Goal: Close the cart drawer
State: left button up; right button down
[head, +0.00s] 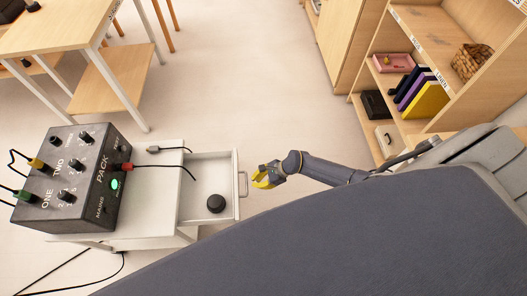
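The white cart (150,228) stands at the left with its drawer (205,173) pulled out to the right. A round black object (216,203) lies inside the drawer. The drawer's bar handle (243,184) is on its right front face. My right gripper (258,179), with yellow fingers, is just right of the handle. A small gap seems to lie between them. The fingers are too small to tell whether they are open or shut. My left gripper is not in view.
A black control box (75,178) with knobs and cables sits on the cart top. A cable with a plug (153,149) lies beside it. A wooden table (60,27) stands at upper left, and shelves (430,60) with books stand at upper right. The floor between is clear.

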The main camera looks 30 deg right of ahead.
jog(key=shift+w+a+f, duration=0.2)
jog(key=shift+w+a, duration=0.15)
jog(key=shift+a, duration=0.45)
jog(key=shift+w+a+f, duration=0.2)
jog(key=shift+w+a, duration=0.1)
jog(key=shift+a, duration=0.5)
jog(key=shift+w+a+f, duration=0.2)
jog(key=shift+w+a, duration=0.15)
jog(key=shift+a, duration=0.45)
